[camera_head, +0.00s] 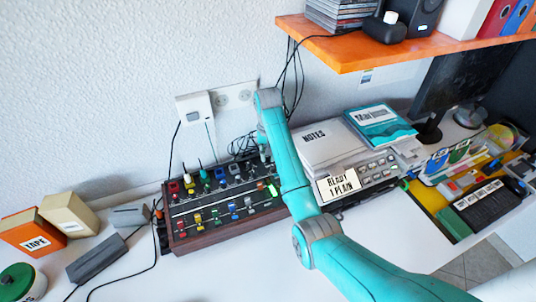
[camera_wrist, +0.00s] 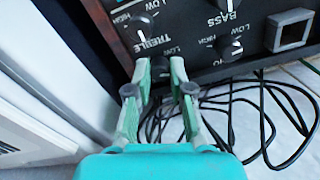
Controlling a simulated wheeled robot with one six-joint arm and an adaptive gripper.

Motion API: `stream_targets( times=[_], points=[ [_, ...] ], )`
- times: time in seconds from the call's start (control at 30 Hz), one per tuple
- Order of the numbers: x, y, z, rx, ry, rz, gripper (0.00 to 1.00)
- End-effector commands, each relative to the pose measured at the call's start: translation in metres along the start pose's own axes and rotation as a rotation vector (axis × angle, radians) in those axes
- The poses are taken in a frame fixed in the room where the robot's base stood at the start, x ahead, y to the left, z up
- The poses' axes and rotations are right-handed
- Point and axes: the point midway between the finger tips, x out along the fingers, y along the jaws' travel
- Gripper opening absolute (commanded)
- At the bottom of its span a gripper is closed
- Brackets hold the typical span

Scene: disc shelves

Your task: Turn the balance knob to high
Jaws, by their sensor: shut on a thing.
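In the wrist view my gripper (camera_wrist: 161,72) has its two fingertips closed around a small knob on a dark control panel (camera_wrist: 188,30). The fingers cover most of this knob, and its name and pointer are hidden, so I cannot tell its setting or whether it is the balance knob. The word LOW shows just beside it. A knob marked TREBLE (camera_wrist: 140,25) lies beyond the fingers. Another knob marked BASS (camera_wrist: 228,5) is at the top, and a further knob (camera_wrist: 230,47) with LOW and HIGH marks is to the right. In the head view the fingertips are too small to make out.
Black cables (camera_wrist: 240,112) lie loose in front of the panel. In the head view a mixer (camera_head: 190,240) with coloured controls stands on the white desk, and an orange shelf (camera_head: 355,56) hangs above. A white wall (camera_head: 120,80) is close behind.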

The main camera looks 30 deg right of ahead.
Motion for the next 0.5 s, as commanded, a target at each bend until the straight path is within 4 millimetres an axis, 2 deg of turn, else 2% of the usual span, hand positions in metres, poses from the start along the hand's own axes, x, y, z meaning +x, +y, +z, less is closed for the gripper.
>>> stream_targets(
  times=[0.5],
  points=[
    [0.0007,0.0,0.0005,0.064,-0.002,0.0,0.0]
  ],
)
